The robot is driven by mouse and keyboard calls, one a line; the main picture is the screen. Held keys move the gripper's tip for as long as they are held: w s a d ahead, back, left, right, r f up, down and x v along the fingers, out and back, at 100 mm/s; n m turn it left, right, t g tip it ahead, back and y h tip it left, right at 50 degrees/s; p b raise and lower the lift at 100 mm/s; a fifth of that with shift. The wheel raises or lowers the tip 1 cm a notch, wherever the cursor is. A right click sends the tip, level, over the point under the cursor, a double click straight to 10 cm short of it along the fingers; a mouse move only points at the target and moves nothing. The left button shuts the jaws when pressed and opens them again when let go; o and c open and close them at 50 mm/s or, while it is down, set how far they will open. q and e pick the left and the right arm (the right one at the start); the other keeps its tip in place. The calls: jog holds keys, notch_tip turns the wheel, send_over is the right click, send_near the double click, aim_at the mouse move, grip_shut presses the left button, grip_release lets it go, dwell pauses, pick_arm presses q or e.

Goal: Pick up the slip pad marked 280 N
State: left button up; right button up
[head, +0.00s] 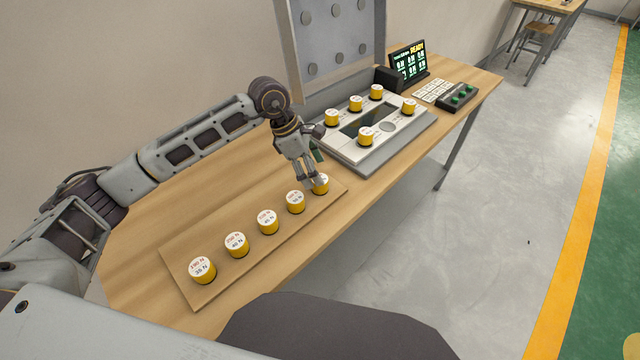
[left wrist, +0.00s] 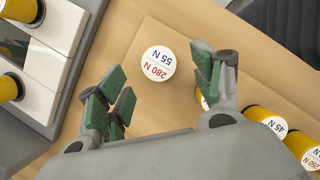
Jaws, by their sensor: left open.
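The slip pad marked 280 N (left wrist: 158,64) has a white round top that also reads 55 N. In the left wrist view it shows between the two green-padded fingers of my left gripper (left wrist: 160,88), with a gap on each side. In the head view this yellow pad (head: 321,185) stands at the far right end of a row on a wooden board (head: 225,280). My left gripper (head: 311,182) is open, pointing down just above and beside it, and partly hides it. My right gripper is not in view.
Several similar yellow pads, such as the neighbouring one (head: 295,202), stand along the board. A grey test rig (head: 355,165) with several yellow pads is close behind the gripper. A display (head: 408,62) reading READY and a button box (head: 458,97) stand further back.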

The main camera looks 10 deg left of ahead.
pick_arm(q)
jog(key=shift+d+f, duration=0.15)
jog(key=shift+f, duration=0.15)
jog(key=p+x, duration=0.1)
jog(key=x, duration=0.2)
jog(key=shift+d+f, duration=0.15)
jog(key=shift+f, duration=0.1)
jog(key=shift+d+f, duration=0.1)
jog(key=shift+f, duration=0.2)
jog(key=shift+w+f, duration=0.1)
jog(key=shift+f, duration=0.05)
jog(key=shift+c, duration=0.6)
jog(key=c, duration=1.1)
jog(key=shift+o, duration=0.2)
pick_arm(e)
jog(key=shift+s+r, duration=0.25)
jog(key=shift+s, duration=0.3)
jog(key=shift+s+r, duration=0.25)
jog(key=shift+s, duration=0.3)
